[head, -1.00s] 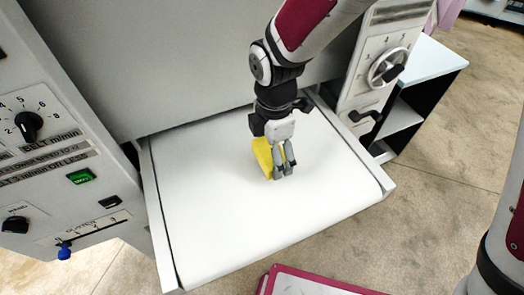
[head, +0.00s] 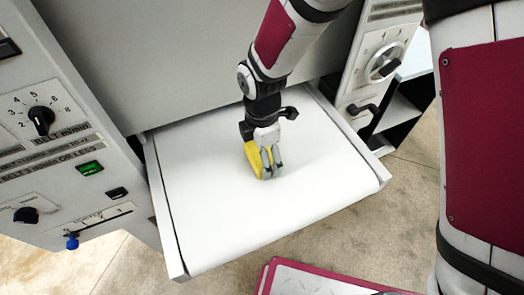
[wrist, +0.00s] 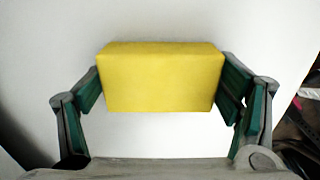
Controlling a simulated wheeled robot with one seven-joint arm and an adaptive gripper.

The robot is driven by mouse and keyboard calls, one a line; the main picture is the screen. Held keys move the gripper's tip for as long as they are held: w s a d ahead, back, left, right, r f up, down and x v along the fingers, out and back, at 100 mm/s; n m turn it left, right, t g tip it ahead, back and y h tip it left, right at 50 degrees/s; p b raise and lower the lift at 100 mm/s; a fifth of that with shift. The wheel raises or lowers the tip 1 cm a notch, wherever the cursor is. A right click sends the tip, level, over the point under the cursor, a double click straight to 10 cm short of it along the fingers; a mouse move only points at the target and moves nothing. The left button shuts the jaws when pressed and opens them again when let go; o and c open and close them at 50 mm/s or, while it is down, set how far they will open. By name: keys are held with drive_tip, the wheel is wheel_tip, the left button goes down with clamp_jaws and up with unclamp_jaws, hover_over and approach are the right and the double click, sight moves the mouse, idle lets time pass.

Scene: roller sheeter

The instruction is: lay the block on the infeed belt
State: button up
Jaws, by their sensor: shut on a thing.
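The yellow block (head: 252,158) is at the middle of the white infeed belt (head: 225,225), low at its surface. Whether it touches the belt I cannot tell. My gripper (head: 271,166) is shut on the block, and its fingers hide part of it in the head view. In the wrist view the block (wrist: 160,78) sits between the two green-padded fingers (wrist: 162,85), one at each end, with white belt behind it.
A control panel with a dial (head: 41,120) and a green switch (head: 90,168) stands left of the belt. Another panel with a dial (head: 383,62) and a black handle (head: 363,109) stands at right. The front of the belt is clear.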

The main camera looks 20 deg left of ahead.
drive_tip(key=o, duration=1.3)
wheel_tip(320, 180, up, 12)
drive_tip(key=b, duration=0.2)
drive_tip(key=w+d+r+m+t, duration=0.2)
drive_tip(key=d+r+m, duration=0.55)
drive_tip(key=d, duration=0.35)
drive_tip(key=s+d+r+m+t, duration=0.1)
drive_tip(key=s+d+r+m, duration=0.3)
drive_tip(key=d+m, duration=0.5)
drive_tip(key=s+d+r+m+t, duration=0.2)
drive_tip(key=s+d+m, duration=0.4)
drive_tip(key=d+m, duration=0.3)
drive_tip(key=shift+s+d+r+m+t, duration=0.15)
drive_tip(key=shift+d+r+m+t, duration=0.2)
drive_tip(key=shift+d+r, duration=0.5)
